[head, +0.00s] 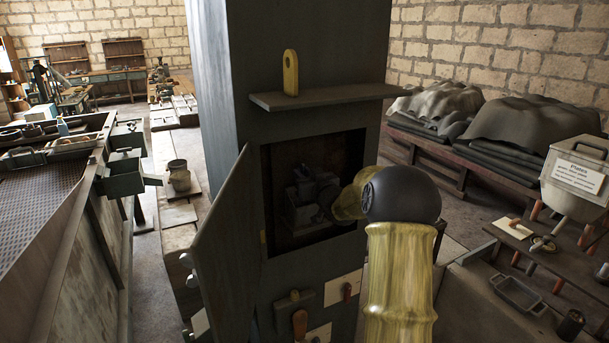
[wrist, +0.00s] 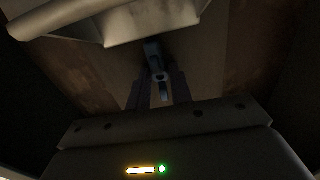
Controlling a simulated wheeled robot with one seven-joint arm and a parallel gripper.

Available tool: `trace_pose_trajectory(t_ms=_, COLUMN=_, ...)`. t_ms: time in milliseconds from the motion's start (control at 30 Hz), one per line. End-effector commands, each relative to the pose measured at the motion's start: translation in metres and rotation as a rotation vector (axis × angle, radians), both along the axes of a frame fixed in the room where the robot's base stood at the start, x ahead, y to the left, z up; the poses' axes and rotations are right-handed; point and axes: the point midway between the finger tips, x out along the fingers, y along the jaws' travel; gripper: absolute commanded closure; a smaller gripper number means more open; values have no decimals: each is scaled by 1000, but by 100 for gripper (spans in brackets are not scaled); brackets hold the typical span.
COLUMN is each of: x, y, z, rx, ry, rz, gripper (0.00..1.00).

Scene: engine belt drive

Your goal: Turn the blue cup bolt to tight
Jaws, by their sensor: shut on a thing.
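In the wrist view my gripper (wrist: 161,92) is shut on a small blue-grey part (wrist: 153,55), which looks like the blue cup bolt. The part stands between the two dark fingers, below a pale housing. The picture is dim, so its colour and how tight it sits cannot be told. In the head view my arm reaches into the dark opening of a tall grey-green cabinet (head: 305,109). Grey machine parts (head: 305,195) show inside. My fingers and the bolt are not clear in the head view.
The cabinet door (head: 225,235) stands open on the left. A shelf (head: 325,96) above the opening bears a yellow handle-like piece (head: 290,73). The opening's edges are close around my arm.

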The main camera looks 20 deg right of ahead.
Motion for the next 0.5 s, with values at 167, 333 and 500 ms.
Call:
trace_pose_trajectory(t_ms=167, x=0, y=0, z=-2, rx=2, ry=4, rz=-1, gripper=100)
trace_pose_trajectory(t_ms=333, x=0, y=0, z=-1, rx=1, ry=2, rz=0, gripper=57)
trace_pose_trajectory(t_ms=500, x=0, y=0, z=0, rx=0, ry=0, rz=0, gripper=57)
